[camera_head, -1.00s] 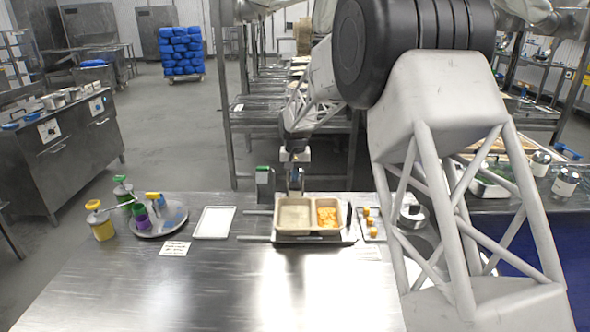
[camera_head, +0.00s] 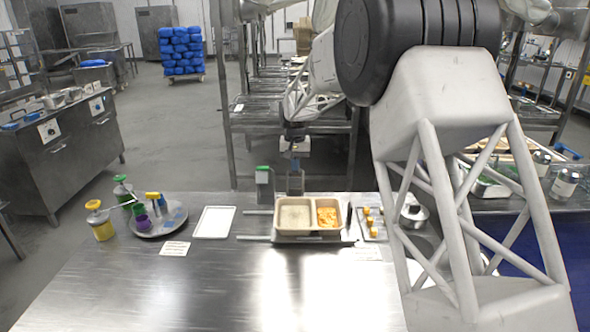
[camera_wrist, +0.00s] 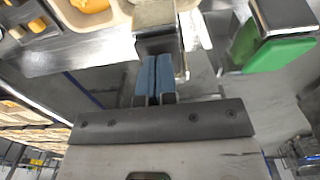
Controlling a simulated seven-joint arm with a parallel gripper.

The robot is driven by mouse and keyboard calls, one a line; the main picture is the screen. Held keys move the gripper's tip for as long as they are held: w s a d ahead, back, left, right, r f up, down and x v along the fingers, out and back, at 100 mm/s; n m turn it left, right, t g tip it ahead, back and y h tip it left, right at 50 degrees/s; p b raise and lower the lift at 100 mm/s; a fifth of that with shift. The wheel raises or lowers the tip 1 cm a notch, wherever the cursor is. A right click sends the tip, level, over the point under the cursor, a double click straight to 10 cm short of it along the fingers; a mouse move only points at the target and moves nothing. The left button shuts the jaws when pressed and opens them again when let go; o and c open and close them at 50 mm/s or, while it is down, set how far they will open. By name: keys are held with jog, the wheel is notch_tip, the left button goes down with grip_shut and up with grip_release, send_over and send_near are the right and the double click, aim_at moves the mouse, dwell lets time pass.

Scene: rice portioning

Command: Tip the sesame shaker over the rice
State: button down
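A twin-compartment tray (camera_head: 309,235) holds pale rice (camera_head: 295,216) on the left and orange food (camera_head: 328,217) on the right. Behind it stand a dark grey upright box (camera_head: 295,184) and a box with a green lid (camera_head: 264,180). No label marks either as the sesame shaker. My gripper (camera_head: 295,164) is over the plain grey box, pointing down. In the wrist view its blue fingers (camera_wrist: 155,80) are side by side with only a thin line between them, their tips at the grey box (camera_wrist: 160,43). Whether they touch it is unclear. The green lid (camera_wrist: 280,53) is to the right.
A white tray (camera_head: 214,222) lies left of the food tray. A round plate (camera_head: 160,222) with small coloured items and a yellow-topped bottle (camera_head: 102,222) stand further left. A small tray with yellow pieces (camera_head: 371,222) is on the right. The table front is clear.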

jog(key=shift+w+r, duration=0.2)
jog(key=shift+r, duration=0.6)
jog(key=shift+w+r, duration=0.2)
jog(key=shift+r, duration=0.55)
notch_tip(320, 180, up, 7)
jog(key=shift+f, duration=0.2)
jog(key=shift+f, duration=0.15)
jog(key=shift+f, duration=3.15)
